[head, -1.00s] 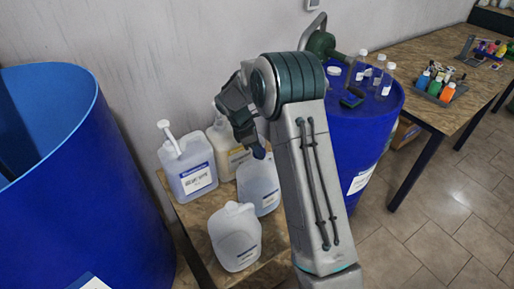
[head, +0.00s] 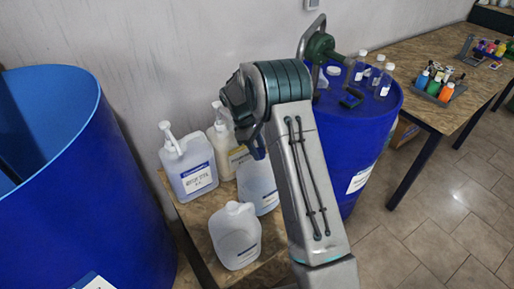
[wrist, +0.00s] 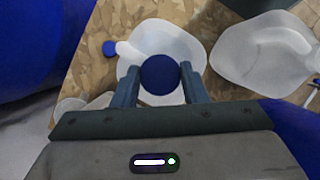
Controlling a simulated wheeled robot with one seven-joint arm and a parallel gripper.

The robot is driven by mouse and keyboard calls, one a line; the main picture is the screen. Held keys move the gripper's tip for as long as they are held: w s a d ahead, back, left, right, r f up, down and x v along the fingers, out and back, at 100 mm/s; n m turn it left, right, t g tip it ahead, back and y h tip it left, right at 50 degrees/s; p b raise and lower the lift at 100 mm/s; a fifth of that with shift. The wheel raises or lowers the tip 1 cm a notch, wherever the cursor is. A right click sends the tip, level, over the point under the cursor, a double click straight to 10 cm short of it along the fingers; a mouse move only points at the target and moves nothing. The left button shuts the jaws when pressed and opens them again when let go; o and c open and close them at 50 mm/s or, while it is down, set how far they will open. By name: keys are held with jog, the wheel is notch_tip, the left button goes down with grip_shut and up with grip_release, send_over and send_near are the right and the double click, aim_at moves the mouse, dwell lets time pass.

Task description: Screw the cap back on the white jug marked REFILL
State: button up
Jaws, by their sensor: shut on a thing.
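My gripper (wrist: 160,84) is shut on a round dark blue cap (wrist: 160,74), held between its two fingertips. In the wrist view the cap is in front of a translucent white jug (wrist: 185,43) and covers part of it; I cannot tell whether they touch. In the head view my gripper (head: 258,150) is over the rear white jug (head: 256,186), which my arm partly hides. A second white jug (head: 236,238) stands nearer the front of the wooden table, open at the top. I cannot read REFILL on either jug.
A pump jug (head: 189,168) with a blue label and a cream bottle (head: 219,135) stand close behind. Another blue cap (wrist: 109,48) lies on the table. A large open blue drum (head: 65,180) is at left, and a closed blue drum (head: 365,140) is at right.

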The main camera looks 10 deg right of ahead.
jog(key=shift+f, duration=0.1)
jog(key=m, duration=0.2)
jog(key=m+g+y+p, duration=0.1)
jog(key=m, duration=0.2)
jog(key=shift+d+y, duration=0.1)
jog(key=shift+y, duration=0.2)
jog(key=shift+m, duration=0.4)
jog(key=m+y, duration=0.1)
jog(key=m, duration=0.1)
jog(key=m+y, duration=0.1)
jog(key=m, duration=0.2)
jog(key=shift+d+m+g+y, duration=0.15)
jog(key=shift+m+g+y, duration=0.15)
jog(key=shift+g, duration=0.1)
jog(key=o, duration=0.7)
jog(key=shift+w, duration=0.1)
